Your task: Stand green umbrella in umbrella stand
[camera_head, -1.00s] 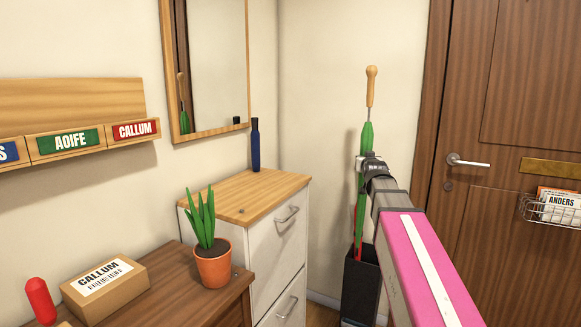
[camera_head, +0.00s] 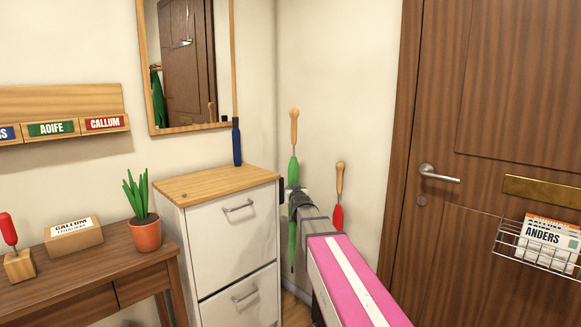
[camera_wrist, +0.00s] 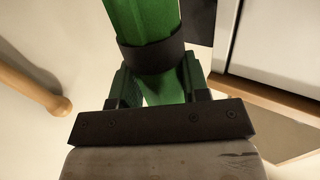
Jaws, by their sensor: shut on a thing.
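The green umbrella (camera_head: 293,172) hangs nearly upright, its wooden handle up, in the back corner beside the cabinet. My gripper (camera_head: 298,197) is shut on its green body; the wrist view shows the umbrella (camera_wrist: 145,20) between the fingers (camera_wrist: 158,80), with a dark band around it. Its lower end shows left of my arm, with no stand visible around it. The dark umbrella stand (camera_head: 317,313) is almost wholly hidden behind my arm; only a sliver shows. Whether the tip is above or beside the opening cannot be told.
A red umbrella (camera_head: 338,216) with a wooden handle stands right of the green one, its lower part hidden. The wooden door (camera_head: 480,130) is at right.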

